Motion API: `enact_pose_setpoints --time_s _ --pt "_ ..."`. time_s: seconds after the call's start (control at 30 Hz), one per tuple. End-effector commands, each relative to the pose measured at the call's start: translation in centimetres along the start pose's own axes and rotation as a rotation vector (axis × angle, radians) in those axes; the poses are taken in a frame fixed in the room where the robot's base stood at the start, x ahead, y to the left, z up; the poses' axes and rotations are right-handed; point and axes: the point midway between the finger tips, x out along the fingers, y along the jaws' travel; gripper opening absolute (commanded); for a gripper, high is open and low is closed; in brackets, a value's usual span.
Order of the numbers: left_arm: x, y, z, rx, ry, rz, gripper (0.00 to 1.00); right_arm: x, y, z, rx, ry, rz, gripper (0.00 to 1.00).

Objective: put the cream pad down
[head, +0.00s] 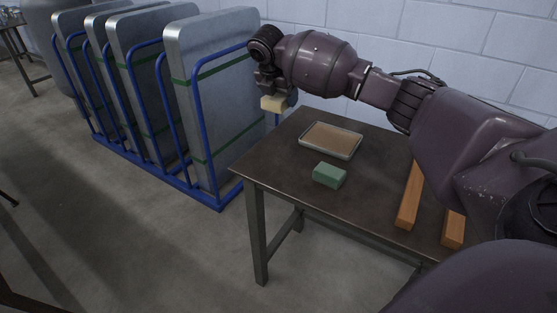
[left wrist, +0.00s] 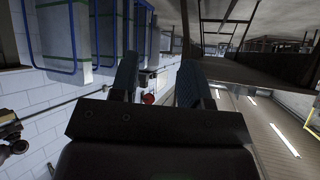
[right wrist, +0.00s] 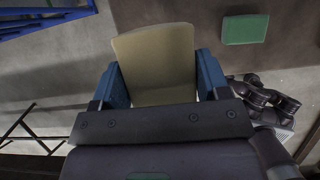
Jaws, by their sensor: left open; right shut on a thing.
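The cream pad (head: 274,103) is held in my right gripper (head: 272,92), above the floor just past the far left corner of the table (head: 280,165). In the right wrist view the cream pad (right wrist: 157,62) sits between the two blue fingers of my right gripper (right wrist: 160,88), which are shut on it. My left gripper (left wrist: 160,82) is open and empty, with its fingers apart in the left wrist view; it is not in the head view.
A green block (head: 329,174) and a shallow tray with a brown inside (head: 357,143) are on the table. Two wooden bars (head: 409,196) lie at its right. Metal panels in a blue rack (head: 197,130) stand left of the table. The table's front left is bare.

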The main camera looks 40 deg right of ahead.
Motion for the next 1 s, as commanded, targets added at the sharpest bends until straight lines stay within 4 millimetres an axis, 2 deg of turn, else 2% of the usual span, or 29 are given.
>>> enact_pose_setpoints --time_s 0.5,0.63,0.87,1.0 --pt "0.7 0.3 2.2 0.004 -0.034 0.007 0.43 10.4 -0.1 -4.3 -0.005 0.003 -0.009 0.50" --pt "0.9 0.3 2.6 0.006 -0.040 0.008 0.43 12.1 -0.1 -5.1 -0.004 0.002 -0.007 0.50" --pt "1.1 0.2 2.0 0.009 -0.028 0.009 0.43 13.1 -0.1 -5.5 -0.002 0.001 -0.003 0.50" --pt "1.4 0.3 2.1 0.010 -0.027 0.010 0.43 14.5 -0.1 -6.1 -0.002 0.003 -0.007 0.50"
